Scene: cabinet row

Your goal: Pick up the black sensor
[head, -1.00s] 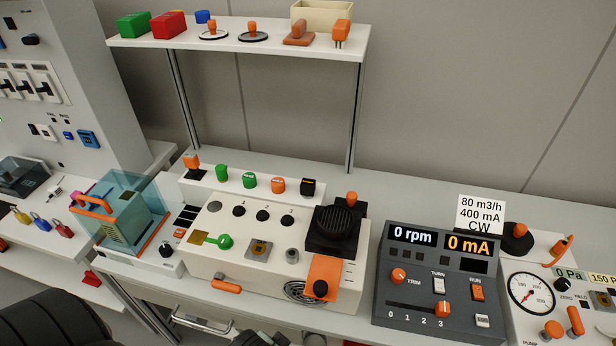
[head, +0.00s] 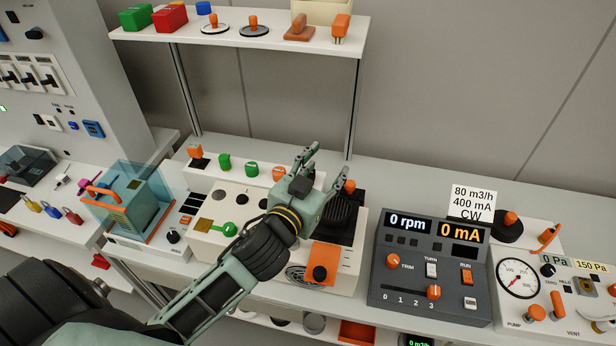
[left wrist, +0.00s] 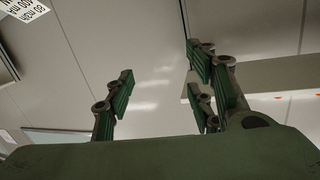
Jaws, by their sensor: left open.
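The row of sensor-like plugs stands on the white rack. Now I see an orange one (head: 195,152), a green one (head: 224,163), a second green one (head: 252,168) and another orange one (head: 279,173). The black sensor at the row's right end is hidden behind my left gripper (head: 328,160). That gripper is raised in front of the rack's right end, fingers pointing up and away, spread and empty. My right gripper is not in view.
A black ribbed unit (head: 343,214) sits right of the rack, partly behind my gripper. An upper shelf (head: 220,42) overhangs behind. A dark console (head: 425,270) stands to the right, and a blue transparent box (head: 135,200) to the left.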

